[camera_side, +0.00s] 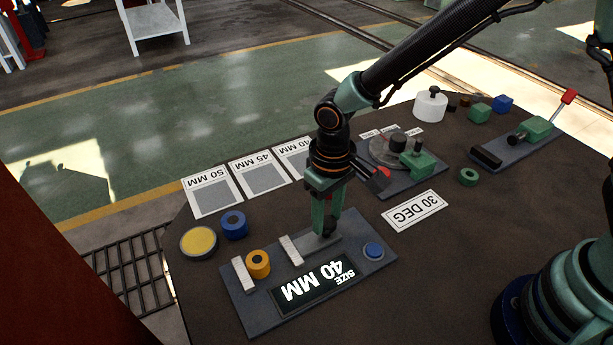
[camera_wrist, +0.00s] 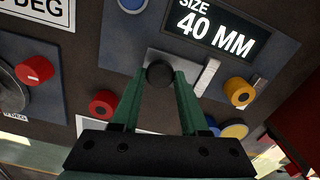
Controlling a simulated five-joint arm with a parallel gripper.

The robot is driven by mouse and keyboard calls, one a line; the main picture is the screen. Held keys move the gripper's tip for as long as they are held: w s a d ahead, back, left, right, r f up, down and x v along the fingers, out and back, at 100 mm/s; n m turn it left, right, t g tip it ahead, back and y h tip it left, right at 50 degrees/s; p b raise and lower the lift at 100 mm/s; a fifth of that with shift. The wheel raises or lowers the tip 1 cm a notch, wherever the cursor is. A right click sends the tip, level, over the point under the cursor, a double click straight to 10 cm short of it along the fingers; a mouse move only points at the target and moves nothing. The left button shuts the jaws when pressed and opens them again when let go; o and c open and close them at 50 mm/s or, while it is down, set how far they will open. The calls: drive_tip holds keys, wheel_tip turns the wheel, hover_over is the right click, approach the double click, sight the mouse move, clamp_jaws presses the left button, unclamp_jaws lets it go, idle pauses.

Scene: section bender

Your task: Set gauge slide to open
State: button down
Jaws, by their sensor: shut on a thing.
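The gauge slide (camera_side: 291,250) is a grey plate with a white upright jaw, on the dark gauge base (camera_side: 240,303). Its display (camera_side: 315,282) reads SIZE 40 MM. My gripper (camera_side: 325,232) points down at the slide's right end and is shut on its dark knob. In the wrist view the round black knob (camera_wrist: 160,74) sits between my green fingertips. An orange ring (camera_side: 258,264) stands between the slide's white jaw and the fixed white jaw (camera_side: 243,275), with a visible gap on the slide's side.
A blue button (camera_side: 373,250) is on the base's right. A blue ring (camera_side: 233,226) and yellow disc (camera_side: 198,243) lie to the left. Marked cards (camera_side: 212,194) lie behind. A bender (camera_side: 418,163) stands beyond my gripper. A red ring (camera_wrist: 102,103) lies close by.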

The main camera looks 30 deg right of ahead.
drive_tip(key=shift+c, duration=2.1)
unclamp_jaws()
drive_tip(key=shift+d, duration=0.25)
drive_tip(key=shift+r, duration=0.1)
wheel_tip(320, 180, up, 12)
drive_tip(key=s+d+r+m+t, duration=0.1)
drive_tip(key=s+d+r+t, duration=0.1)
drive_tip(key=d, duration=0.5)
drive_tip(key=s+d+r+t, duration=0.1)
drive_tip(key=s+d+r, duration=0.1)
drive_tip(key=d, duration=0.4)
drive_tip(key=s+d+r+m+t, duration=0.1)
drive_tip(key=s+d+r+t, duration=0.1)
drive_tip(key=d+r, duration=0.2)
drive_tip(key=d, duration=0.3)
drive_tip(key=shift+d+m+t, duration=0.3)
